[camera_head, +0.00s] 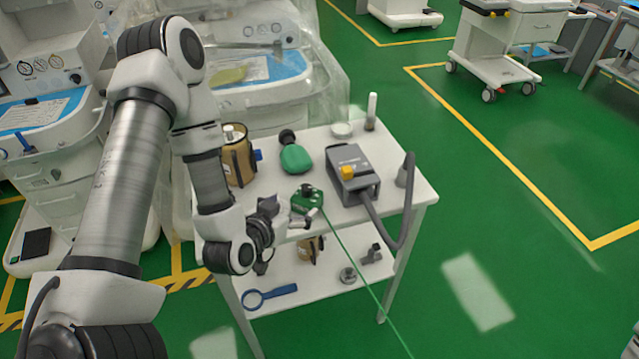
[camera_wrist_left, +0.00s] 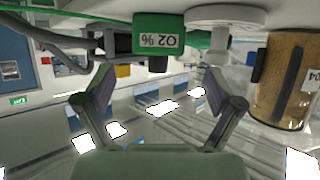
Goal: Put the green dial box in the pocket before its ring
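The green dial box (camera_head: 306,199), with a dark knob on top, sits at the front edge of the cart's white top. In the left wrist view, which is upside down, its face (camera_wrist_left: 158,42) reads "O2 %". My left gripper (camera_head: 275,235) is in front of this edge, close to the box. In the wrist view the gripper (camera_wrist_left: 158,95) has its fingers spread, with nothing between them; the box is beyond the tips, apart from them. I cannot make out the pocket or its ring for certain. My right gripper is not in view.
The white cart top (camera_head: 415,190) also bears a brown canister (camera_head: 238,163), a green bag (camera_head: 296,158) and a grey device (camera_head: 352,172) with a hose. A thin green line runs from the box to the floor. The lower shelf holds a blue ring-ended tool (camera_head: 270,296).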

